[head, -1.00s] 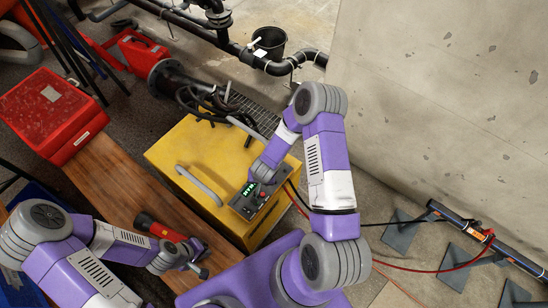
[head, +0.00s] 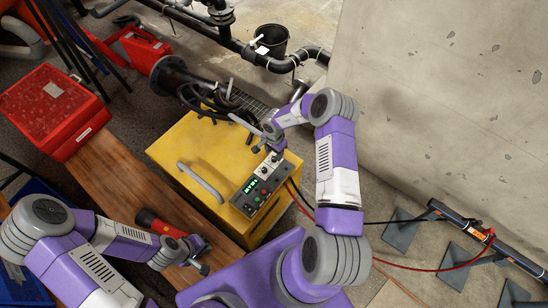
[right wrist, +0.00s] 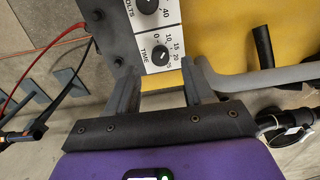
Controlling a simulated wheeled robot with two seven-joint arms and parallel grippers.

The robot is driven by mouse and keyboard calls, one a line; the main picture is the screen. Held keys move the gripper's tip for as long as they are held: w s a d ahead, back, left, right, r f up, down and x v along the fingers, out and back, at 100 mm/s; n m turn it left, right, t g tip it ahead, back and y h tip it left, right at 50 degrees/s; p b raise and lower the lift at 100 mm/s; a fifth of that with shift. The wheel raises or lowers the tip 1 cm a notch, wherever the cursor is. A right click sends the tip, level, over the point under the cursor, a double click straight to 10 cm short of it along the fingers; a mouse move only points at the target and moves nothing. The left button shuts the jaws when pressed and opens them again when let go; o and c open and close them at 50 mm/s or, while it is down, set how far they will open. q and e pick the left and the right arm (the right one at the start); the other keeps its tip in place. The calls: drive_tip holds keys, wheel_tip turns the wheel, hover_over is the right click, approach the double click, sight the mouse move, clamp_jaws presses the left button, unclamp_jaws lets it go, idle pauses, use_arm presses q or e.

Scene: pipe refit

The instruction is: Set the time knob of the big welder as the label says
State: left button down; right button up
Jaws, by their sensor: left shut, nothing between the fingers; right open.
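The big welder (head: 190,140) is a yellow box with a dark control panel (head: 246,203) on its right side. In the right wrist view, the time knob (right wrist: 160,55) is a black dial on a white plate printed TIME, with numbers around it. Its exact setting is too small to read surely. The volts knob (right wrist: 148,4) is beside it at the top edge. My right gripper (right wrist: 163,80) is open, its fingers on either side of the time knob's end of the plate, with nothing between them. My left gripper (head: 201,268) is shut and empty over the wooden board.
A green display (head: 252,185) lights on the panel, its text unclear. The welder's grey handle (head: 200,182) and black cables (head: 208,100) lie near. A red-and-black torch-like tool (head: 158,226) lies on the wooden board (head: 120,180). A concrete wall (head: 440,100) stands right.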

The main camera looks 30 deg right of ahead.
sight(274, 158)
wheel_tip(274, 158, down, 4)
drive_tip(key=shift+f+b, duration=0.1)
drive_tip(key=shift+b, duration=0.4)
clamp_jaws()
